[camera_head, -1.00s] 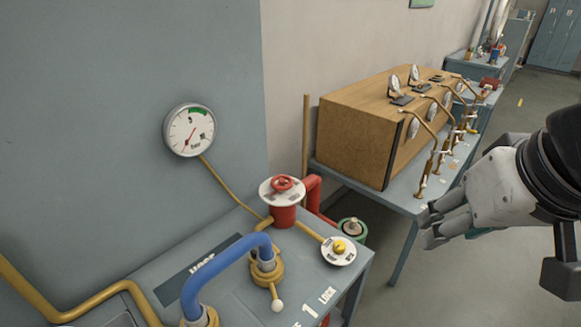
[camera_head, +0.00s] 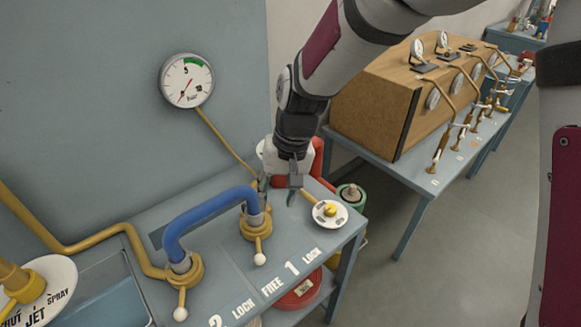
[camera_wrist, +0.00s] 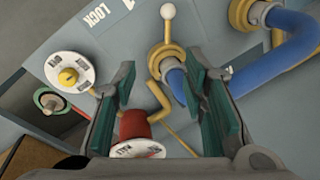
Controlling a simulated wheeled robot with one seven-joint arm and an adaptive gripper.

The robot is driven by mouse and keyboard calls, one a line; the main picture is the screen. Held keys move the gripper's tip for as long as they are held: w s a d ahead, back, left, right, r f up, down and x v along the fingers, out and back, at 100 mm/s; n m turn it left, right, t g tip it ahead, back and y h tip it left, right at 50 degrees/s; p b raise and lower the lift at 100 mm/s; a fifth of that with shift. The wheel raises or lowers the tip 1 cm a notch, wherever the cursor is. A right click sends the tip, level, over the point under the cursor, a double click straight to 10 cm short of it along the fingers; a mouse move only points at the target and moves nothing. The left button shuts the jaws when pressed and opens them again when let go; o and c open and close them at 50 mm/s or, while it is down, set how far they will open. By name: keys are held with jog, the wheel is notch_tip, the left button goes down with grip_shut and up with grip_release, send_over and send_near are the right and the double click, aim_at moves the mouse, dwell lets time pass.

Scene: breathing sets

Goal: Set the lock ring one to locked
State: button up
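Lock ring one (camera_head: 255,226) is a brass collar around the right end of the blue hose (camera_head: 205,216), on the grey-blue bench. Its short lever with a white ball (camera_head: 259,258) points toward the front edge, near the painted FREE; a LOCK label (camera_head: 311,252) is right of the 1. My gripper (camera_head: 280,192) is open and empty, pointing down behind and right of the ring, apart from it. In the wrist view the ring (camera_wrist: 160,57) shows beyond the gap between my green-padded fingers (camera_wrist: 160,88), its lever (camera_wrist: 168,30) pointing up the picture.
A white disc with a yellow knob (camera_head: 330,212) sits right of my gripper. A red valve (camera_wrist: 135,125) is close below my fingers. A second brass ring (camera_head: 183,272) with a lever holds the hose's left end. A gauge (camera_head: 186,81) is on the wall panel.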

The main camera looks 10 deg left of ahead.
send_near(259, 248)
jog(key=shift+g, duration=0.3)
jog(key=x, duration=0.6)
jog(key=p+x, duration=0.1)
jog(key=x, duration=0.2)
jog(key=shift+w, duration=0.3)
